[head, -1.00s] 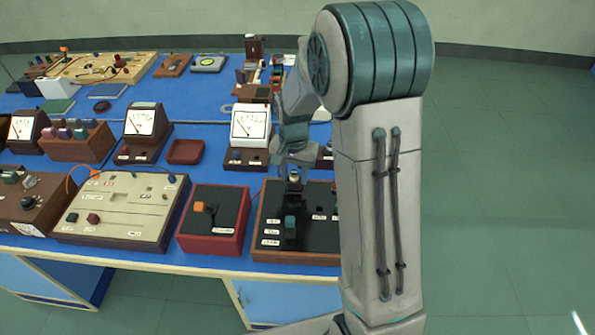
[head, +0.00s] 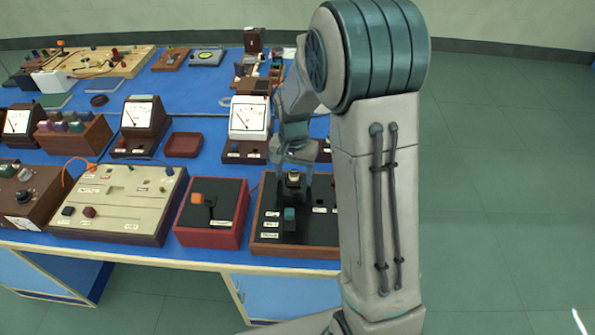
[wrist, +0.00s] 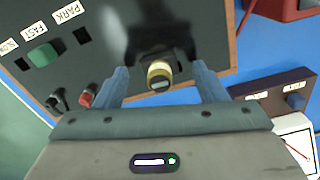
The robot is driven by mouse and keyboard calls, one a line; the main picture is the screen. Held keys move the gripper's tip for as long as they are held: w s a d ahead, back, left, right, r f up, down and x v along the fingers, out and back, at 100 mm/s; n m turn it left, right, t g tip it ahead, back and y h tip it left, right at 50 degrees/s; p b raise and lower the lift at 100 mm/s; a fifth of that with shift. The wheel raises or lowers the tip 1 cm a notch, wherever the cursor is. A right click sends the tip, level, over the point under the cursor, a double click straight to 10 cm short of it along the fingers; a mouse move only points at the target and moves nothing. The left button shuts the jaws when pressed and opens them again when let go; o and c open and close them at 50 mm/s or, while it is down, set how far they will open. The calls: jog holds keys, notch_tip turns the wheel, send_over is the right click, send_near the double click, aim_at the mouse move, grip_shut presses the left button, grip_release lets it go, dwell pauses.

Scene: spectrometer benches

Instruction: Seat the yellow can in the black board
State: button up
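The black board (head: 262,238) in a brown wooden frame lies at the right front of the bench. It fills the upper left of the wrist view (wrist: 105,55). The yellow can (wrist: 158,75) stands at the board, over a dark part whose fit I cannot make out. It also shows in the head view (head: 293,179), small, below my wrist. My gripper (wrist: 160,88) is open, its two blue fingers on either side of the can with a gap at each side. In the head view my gripper (head: 294,177) is right above the board.
A teal block (head: 290,214) stands on the board; it looks green by the FAST label in the wrist view (wrist: 44,54). A red-framed box (head: 212,213) is left of the board. A white meter (head: 247,118) stands behind. A small red tray (head: 183,145) is empty.

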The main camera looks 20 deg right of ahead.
jog(key=shift+r, duration=0.35)
notch_tip(320, 180, up, 13)
dwell(0.7)
jog(key=s+n+t, duration=0.2)
jog(key=s+n, duration=0.4)
jog(key=s, duration=1.4)
jog(key=shift+s+d+r+t, duration=0.15)
jog(key=shift+s+d+t, duration=0.1)
jog(key=shift+d+t, duration=0.15)
